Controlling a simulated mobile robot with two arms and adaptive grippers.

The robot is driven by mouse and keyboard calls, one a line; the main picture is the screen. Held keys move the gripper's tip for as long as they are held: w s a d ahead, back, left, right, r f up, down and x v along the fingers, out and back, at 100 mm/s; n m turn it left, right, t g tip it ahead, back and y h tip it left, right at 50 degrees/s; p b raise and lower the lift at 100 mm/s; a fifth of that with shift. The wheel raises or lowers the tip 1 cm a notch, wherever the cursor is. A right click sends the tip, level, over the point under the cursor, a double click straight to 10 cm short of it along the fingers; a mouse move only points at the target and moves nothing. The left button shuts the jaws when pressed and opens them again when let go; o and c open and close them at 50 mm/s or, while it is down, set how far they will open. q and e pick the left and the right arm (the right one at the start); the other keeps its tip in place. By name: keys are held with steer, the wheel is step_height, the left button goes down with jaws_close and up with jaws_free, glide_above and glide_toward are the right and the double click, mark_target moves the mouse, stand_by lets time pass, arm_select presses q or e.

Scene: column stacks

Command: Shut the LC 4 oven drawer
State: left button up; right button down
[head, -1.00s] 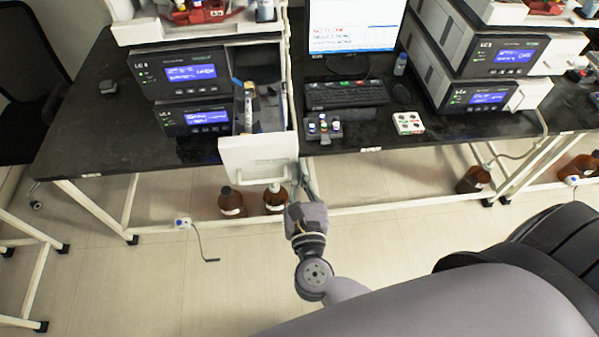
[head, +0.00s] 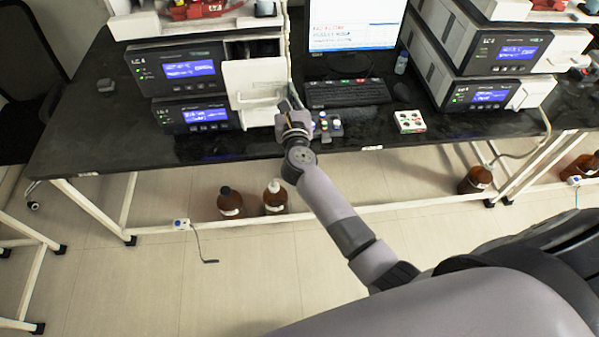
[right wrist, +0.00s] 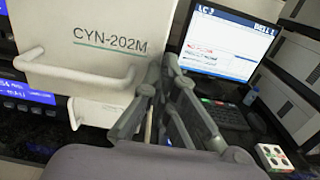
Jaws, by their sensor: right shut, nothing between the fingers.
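The oven drawer has a white front panel (head: 256,80) with a bar handle. My left gripper is out of view.
A white post (head: 285,40), monitor (head: 355,25) and keyboard (head: 347,93) stand right of the drawer. A vial rack (head: 328,126) is close to my right gripper. Brown bottles (head: 231,203) stand under the bench. A second LC stack (head: 490,60) is at right.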

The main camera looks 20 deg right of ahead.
steer(key=b+x, duration=0.2)
steer(key=x, duration=0.7)
steer(key=shift+w+r, duration=0.15)
steer(key=shift+w, duration=0.1)
steer(key=shift+d+r, duration=0.1)
